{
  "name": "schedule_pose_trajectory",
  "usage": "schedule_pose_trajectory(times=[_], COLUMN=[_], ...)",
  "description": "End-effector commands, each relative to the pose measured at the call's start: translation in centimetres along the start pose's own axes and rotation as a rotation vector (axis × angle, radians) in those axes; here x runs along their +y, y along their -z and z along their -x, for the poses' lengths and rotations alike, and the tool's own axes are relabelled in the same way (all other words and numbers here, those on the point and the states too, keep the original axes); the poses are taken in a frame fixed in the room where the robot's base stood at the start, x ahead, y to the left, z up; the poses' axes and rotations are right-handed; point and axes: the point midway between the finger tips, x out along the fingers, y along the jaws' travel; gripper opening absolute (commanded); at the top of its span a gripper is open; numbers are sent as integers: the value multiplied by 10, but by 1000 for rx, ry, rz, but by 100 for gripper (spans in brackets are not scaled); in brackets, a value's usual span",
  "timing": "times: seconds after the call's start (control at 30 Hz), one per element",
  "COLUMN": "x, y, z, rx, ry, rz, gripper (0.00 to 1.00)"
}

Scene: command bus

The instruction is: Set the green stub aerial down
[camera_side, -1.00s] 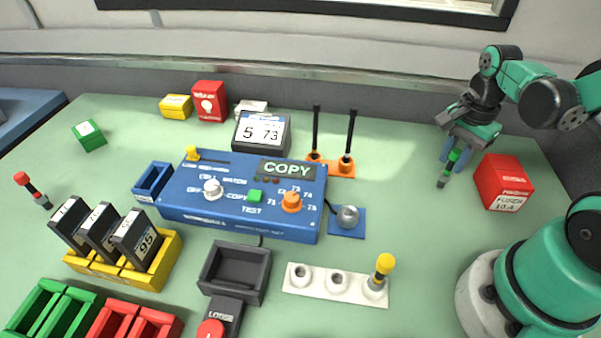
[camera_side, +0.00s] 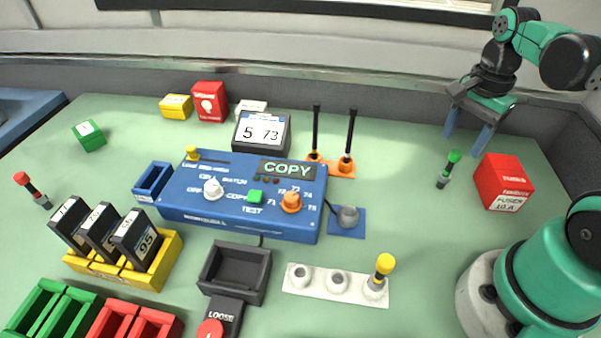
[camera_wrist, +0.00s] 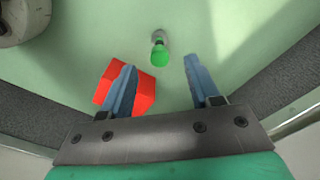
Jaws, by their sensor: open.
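The green stub aerial (camera_side: 449,169) stands on the green table top at the right, with its green cap up and its grey base down. It also shows in the wrist view (camera_wrist: 160,50), upright and beyond the fingertips, touching neither finger. My gripper (camera_side: 468,137) is open and empty, above and behind the aerial in the side view. Its two blue fingers (camera_wrist: 158,62) are spread apart in the wrist view.
A red fuses box (camera_side: 503,182) stands just right of the aerial and lies partly under one finger in the wrist view. A white socket strip (camera_side: 318,282) holds a yellow-capped aerial (camera_side: 384,265). The blue radio panel (camera_side: 245,200) is left. Table around the aerial's left is clear.

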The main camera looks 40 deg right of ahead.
Motion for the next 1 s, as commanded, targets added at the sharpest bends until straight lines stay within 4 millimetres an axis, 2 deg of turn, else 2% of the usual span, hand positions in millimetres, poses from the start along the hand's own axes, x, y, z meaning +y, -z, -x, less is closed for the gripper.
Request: schedule_pose_trajectory(times=[0.4,0.63,0.67,0.77,0.9,1.0], x=[0,-2,-4,-18,-41,-50], y=[0,-3,-6,-25,-65,-91], z=[60,73,72,63,49,43], rx=[0,7,16,78,235,354], ry=[0,14,29,125,303,404], rz=[0,43,90,379,932,1250], gripper=[56,56,56,56,56,56])
